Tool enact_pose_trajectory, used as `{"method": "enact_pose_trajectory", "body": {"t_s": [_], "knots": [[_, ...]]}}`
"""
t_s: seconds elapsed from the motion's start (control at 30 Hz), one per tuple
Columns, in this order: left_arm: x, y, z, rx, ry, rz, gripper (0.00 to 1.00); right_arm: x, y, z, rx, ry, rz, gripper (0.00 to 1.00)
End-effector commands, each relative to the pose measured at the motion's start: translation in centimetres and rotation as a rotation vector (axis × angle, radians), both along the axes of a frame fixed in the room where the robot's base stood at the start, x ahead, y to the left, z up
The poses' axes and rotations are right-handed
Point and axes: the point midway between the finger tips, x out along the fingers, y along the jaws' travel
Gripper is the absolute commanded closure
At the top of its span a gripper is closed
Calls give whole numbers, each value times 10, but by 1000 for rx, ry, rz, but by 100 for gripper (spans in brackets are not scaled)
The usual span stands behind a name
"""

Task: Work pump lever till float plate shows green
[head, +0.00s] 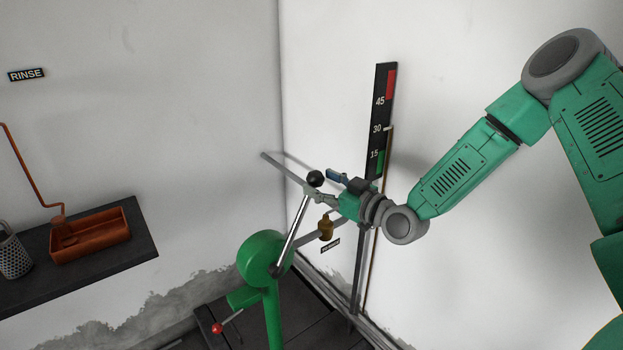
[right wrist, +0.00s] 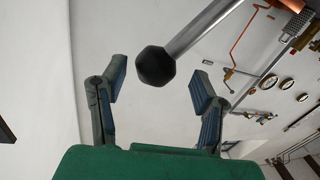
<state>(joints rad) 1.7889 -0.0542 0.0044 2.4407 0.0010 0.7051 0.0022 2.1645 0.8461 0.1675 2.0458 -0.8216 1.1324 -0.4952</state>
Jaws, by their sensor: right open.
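The pump (head: 262,256) is a green round body on a green post. Its lever (head: 292,233) is a silver rod slanting up to a black ball knob (head: 315,178). My right gripper (head: 323,185) is open at the knob. In the right wrist view the knob (right wrist: 155,66) shows between the spread fingers (right wrist: 160,84), with gaps on both sides. A tall black gauge plate (head: 379,120) on the wall has a red band on top, a green band low down and marks 45, 30 and 15. A small pale pointer (head: 388,128) sits near 30. My left gripper is out of view.
A brass weight (head: 326,229) hangs beside the lever. A dark shelf (head: 142,243) at left holds a copper basin (head: 90,240) and a perforated cup (head: 14,257). The wall is close behind the gauge.

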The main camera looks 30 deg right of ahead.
Motion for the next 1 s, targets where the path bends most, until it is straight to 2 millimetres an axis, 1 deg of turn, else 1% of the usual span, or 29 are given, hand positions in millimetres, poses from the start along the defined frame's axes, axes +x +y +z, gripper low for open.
{"method": "enact_pose_trajectory", "body": {"t_s": [0.03,0.1,0.2,0.33,0.57,0.6,0.67,0.7,0.73,1.0], "knots": [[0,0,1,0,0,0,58,7,2,-1,-2,2,1,44],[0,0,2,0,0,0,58,16,3,0,-2,0,0,44],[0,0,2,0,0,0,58,23,5,-1,-1,1,-1,44],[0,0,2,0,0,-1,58,28,7,-1,0,2,0,44],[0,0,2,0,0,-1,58,28,10,1,-2,0,0,44],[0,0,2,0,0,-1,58,28,10,1,-2,1,0,58],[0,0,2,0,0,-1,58,28,10,1,-2,0,0,80],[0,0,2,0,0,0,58,28,10,1,-2,1,0,94],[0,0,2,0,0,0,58,28,9,1,-2,1,0,100],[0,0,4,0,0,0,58,28,8,2,-15,1,2,100]]}}
